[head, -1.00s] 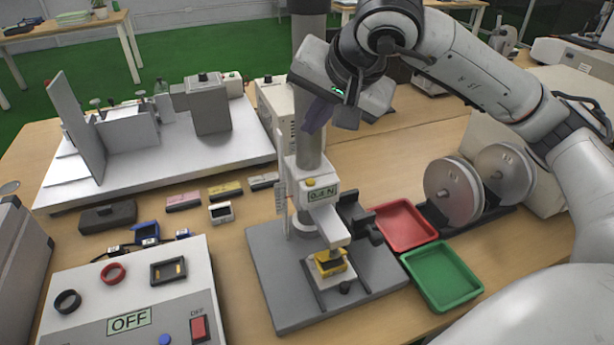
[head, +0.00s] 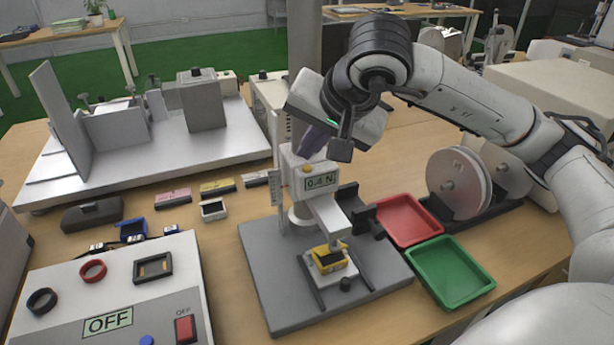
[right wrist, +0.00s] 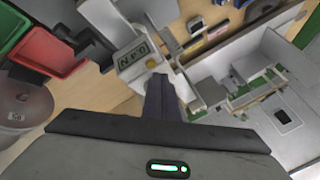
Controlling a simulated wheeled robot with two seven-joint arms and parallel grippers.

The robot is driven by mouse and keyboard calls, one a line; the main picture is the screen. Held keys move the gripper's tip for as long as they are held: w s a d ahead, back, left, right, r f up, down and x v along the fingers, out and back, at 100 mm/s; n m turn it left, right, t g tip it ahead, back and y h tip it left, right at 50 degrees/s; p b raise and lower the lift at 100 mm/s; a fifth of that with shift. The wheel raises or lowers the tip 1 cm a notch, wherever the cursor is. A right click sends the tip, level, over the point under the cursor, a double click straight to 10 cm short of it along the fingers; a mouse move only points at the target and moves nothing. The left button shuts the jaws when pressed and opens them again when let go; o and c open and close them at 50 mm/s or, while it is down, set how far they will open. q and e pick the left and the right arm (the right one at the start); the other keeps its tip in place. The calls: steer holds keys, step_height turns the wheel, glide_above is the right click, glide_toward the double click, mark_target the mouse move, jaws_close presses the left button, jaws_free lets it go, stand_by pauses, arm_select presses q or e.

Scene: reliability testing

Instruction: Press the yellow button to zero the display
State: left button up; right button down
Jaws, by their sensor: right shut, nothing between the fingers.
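The display's digits are blurred in the head view, ending in N. My right gripper (head: 307,153) is shut and empty, its dark fingers pointing down just above the button. I cannot tell whether they touch it. In the right wrist view the shut fingers (right wrist: 158,80) point at the gauge, beside the display (right wrist: 132,54). My left gripper is out of view.
The gauge stands on a grey base plate (head: 285,300) with a yellow part (head: 328,257) in its fixture. A red tray (head: 408,220) and green tray (head: 450,272) lie to the right. A control box (head: 110,295) reading OFF stands front left.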

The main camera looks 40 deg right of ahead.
stand_by(1.0)
stand_by(0.9)
steer(key=shift+f, duration=0.1)
steer(key=shift+f+b, duration=0.35)
steer(key=shift+b, duration=0.15)
steer(key=shift+f+b, duration=0.35)
stand_by(0.5)
steer(key=shift+r, duration=0.15)
steer(key=shift+r+p, duration=0.5)
steer(key=shift+r, duration=0.15)
